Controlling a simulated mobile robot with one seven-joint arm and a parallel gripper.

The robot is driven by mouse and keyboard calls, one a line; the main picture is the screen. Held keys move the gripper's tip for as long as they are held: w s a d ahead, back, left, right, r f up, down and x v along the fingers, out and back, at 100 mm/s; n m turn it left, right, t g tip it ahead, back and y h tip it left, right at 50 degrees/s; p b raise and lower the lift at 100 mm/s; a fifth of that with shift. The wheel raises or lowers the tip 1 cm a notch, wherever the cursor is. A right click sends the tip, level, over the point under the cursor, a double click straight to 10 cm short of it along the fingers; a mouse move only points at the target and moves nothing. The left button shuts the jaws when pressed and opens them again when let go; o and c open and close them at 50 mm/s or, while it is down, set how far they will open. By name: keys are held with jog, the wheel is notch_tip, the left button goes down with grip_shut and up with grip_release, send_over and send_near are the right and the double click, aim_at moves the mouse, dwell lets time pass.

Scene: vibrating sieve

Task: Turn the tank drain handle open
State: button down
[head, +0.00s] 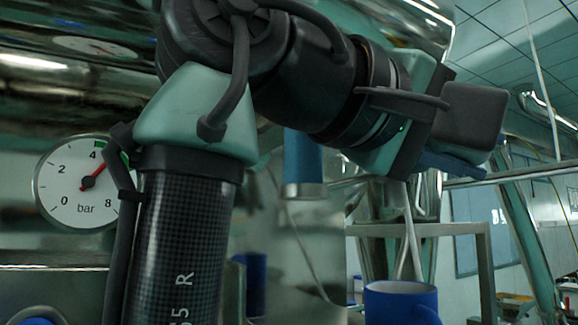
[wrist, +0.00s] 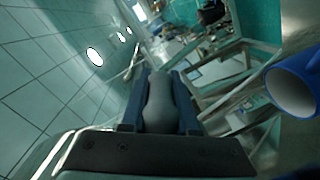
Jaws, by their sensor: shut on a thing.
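My gripper (head: 452,166) is at the upper right of the head view, where one dark blue finger shows below the wrist housing. In the wrist view its two dark blue fingers (wrist: 159,88) are shut on a smooth grey, bulging grip, which looks like the tank drain handle (wrist: 159,103). The fingers lie along both sides of the grip. In the head view my gripper and wrist hide the held part, and I cannot tell how far the handle is turned.
A round pressure gauge (head: 83,185) marked bar is at the left, its needle near 4. A blue pipe end (head: 303,163) hangs behind my arm. A blue mug (head: 400,302) stands below my gripper, near a metal frame (head: 484,268). The mug also shows in the wrist view (wrist: 275,84).

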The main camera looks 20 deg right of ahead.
jog(key=c, duration=0.7)
grip_release()
